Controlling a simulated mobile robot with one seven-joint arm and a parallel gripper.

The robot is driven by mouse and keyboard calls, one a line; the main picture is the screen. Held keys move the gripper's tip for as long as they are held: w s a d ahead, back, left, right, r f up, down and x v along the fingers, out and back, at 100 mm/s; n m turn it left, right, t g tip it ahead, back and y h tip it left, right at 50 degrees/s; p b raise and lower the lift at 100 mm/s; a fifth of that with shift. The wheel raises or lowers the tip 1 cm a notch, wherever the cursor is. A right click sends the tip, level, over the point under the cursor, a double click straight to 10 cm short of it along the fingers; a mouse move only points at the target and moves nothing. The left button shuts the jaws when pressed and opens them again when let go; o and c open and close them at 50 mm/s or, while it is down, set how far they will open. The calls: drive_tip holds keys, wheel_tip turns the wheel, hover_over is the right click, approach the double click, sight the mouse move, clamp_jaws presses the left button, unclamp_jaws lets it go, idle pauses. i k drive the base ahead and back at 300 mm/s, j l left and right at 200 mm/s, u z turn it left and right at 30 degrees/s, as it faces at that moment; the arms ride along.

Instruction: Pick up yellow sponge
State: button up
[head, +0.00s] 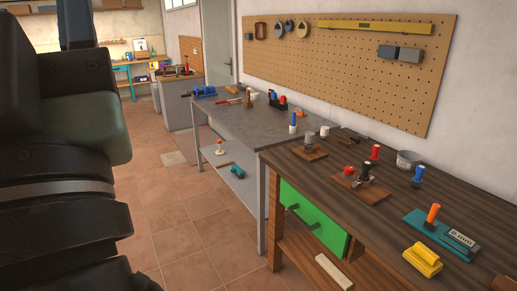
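A small yellow thing (423,259) lies on the dark wooden workbench (335,170), close to its front edge at the lower right of the head view. It has a flat base and a raised upper part; it is the only thing on the bench that could be the yellow sponge, but I cannot make out its material. Dark links of my arm fill the left side of the view, far from the yellow thing. My gripper's fingers are not in view.
A teal block (440,236) with an orange-handled tool stands just behind the yellow thing. Wooden holders (361,187) with tools and a grey bowl (408,160) are farther back. A green drawer (313,218) is under the bench. The tiled floor (190,235) is clear.

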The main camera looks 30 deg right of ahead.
sight(425, 261)
drive_tip(key=z, duration=1.95)
